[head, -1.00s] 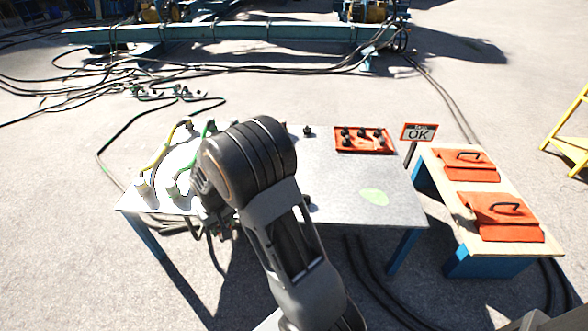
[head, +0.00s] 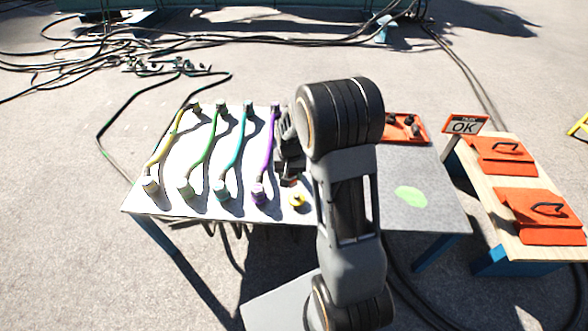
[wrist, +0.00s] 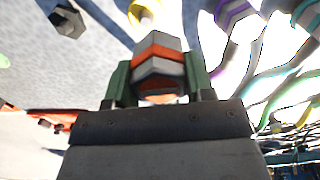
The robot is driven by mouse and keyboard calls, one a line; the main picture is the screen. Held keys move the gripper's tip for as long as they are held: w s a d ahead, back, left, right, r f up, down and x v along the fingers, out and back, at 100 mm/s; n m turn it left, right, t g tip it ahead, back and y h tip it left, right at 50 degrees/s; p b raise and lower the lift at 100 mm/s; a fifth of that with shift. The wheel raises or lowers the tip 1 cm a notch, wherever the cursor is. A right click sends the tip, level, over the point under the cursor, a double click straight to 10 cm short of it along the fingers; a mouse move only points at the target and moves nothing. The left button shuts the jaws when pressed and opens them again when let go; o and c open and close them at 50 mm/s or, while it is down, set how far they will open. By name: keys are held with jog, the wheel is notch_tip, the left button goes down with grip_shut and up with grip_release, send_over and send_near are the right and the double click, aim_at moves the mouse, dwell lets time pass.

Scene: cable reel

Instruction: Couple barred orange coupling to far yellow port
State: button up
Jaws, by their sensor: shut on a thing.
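My gripper (wrist: 158,80) is shut on a grey hexagonal coupling (wrist: 160,48) with an orange band, held between its two green fingers in the wrist view. In the head view my gripper (head: 288,165) is beside the purple hose, and the coupling cannot be made out clearly. A yellow-ringed fitting (head: 297,200) sits near the table's front edge, just in front of my gripper. A yellow ring also shows at the top of the wrist view (wrist: 143,12), apart from the coupling. No yellow port farther back in this row is visible; my arm hides part of the table there.
Yellow (head: 165,145), green (head: 205,150), teal (head: 236,150) and purple (head: 267,150) hoses lie left of my gripper. An orange tray (head: 422,138) with black parts is at the back right. An OK sign (head: 465,125) stands beside a bench (head: 520,220) with orange pouches.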

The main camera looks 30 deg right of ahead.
aim_at(297, 194)
jog(key=shift+m, duration=0.8)
jog(key=f+b, duration=0.2)
jog(key=d+f+b, duration=0.1)
jog(key=f+b, duration=0.1)
jog(key=f, duration=0.1)
jog(key=d+f+b, duration=0.1)
jog(key=f+b, duration=0.1)
jog(key=shift+s+d+f, duration=0.15)
jog(key=shift+s+f, duration=0.05)
jog(key=shift+f+b, duration=0.55)
jog(key=shift+f, duration=0.15)
jog(key=shift+f, duration=0.5)
jog(key=o, duration=1.1)
notch_tip(297, 194, up, 14)
jog(key=p, duration=0.4)
jog(key=shift+p, duration=0.35)
